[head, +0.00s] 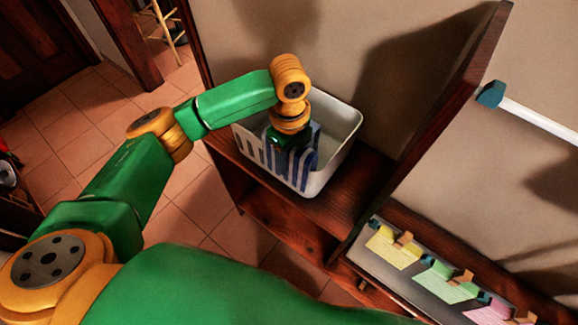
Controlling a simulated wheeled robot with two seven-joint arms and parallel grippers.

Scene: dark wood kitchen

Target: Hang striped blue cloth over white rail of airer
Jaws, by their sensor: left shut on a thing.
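The striped blue cloth (304,158) has blue and white stripes and shows in the white basket (347,138) on the wooden shelf. My left gripper (290,150) reaches down into the basket from above and is shut on the cloth. Its fingertips are hidden by the wrist and the cloth. A white rail (540,122) with a teal end piece is on the wall at the upper right, well apart from the cloth; nothing hangs on the visible part. My right gripper is out of view.
A dark wood upright panel (440,120) stands between the basket and the rail. At the lower right, a grey board (385,272) carries yellow, green and pink notes with clips. Tiled floor (95,105) lies open at the left.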

